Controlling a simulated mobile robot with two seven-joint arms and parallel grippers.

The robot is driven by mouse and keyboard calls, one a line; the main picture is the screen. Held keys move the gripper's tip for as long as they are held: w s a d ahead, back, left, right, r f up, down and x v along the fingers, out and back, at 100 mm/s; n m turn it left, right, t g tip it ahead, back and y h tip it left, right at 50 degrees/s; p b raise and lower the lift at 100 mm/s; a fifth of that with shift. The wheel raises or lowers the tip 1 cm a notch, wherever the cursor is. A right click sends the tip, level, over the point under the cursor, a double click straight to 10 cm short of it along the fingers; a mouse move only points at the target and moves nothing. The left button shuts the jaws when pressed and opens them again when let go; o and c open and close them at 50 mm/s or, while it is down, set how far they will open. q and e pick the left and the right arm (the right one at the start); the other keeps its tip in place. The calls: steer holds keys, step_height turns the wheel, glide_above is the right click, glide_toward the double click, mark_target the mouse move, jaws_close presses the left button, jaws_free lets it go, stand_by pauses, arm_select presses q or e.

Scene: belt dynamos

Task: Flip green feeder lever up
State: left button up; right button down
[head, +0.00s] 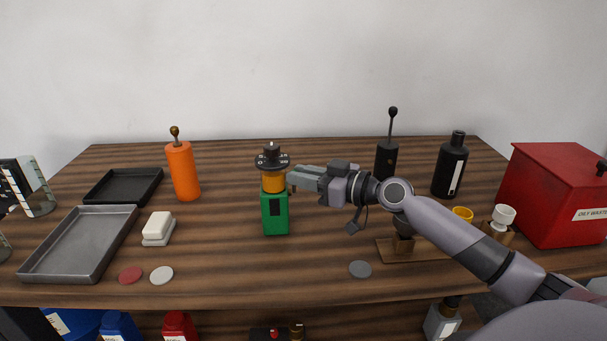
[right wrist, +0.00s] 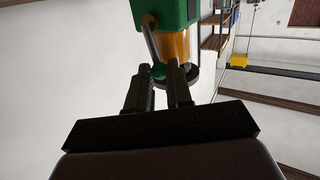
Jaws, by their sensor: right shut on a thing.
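The green feeder (head: 275,213) stands upright on the wooden table, with an orange section and a black dial (head: 271,161) on top. In the right wrist view the green body (right wrist: 165,12) appears upside down. Its lever, a grey rod (right wrist: 150,38) with a green ball knob (right wrist: 158,72), runs from the green body along the orange section toward the dial end. My right gripper (head: 290,180) is at the feeder's right side. Its fingers (right wrist: 160,84) are shut on the lever at the knob. In the head view the lever is hidden. My left gripper is not in view.
An orange cylinder (head: 183,171) with a ball-tipped lever stands to the left, and a black one (head: 386,158) stands behind my right arm. A black bottle (head: 450,165) and red bin (head: 556,193) are at right. A grey tray (head: 36,262) lies at left.

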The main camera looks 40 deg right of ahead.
steer(key=c, duration=1)
jaws_free()
steer(key=shift+b+v, duration=1.5)
steer(key=shift+v, duration=2.05)
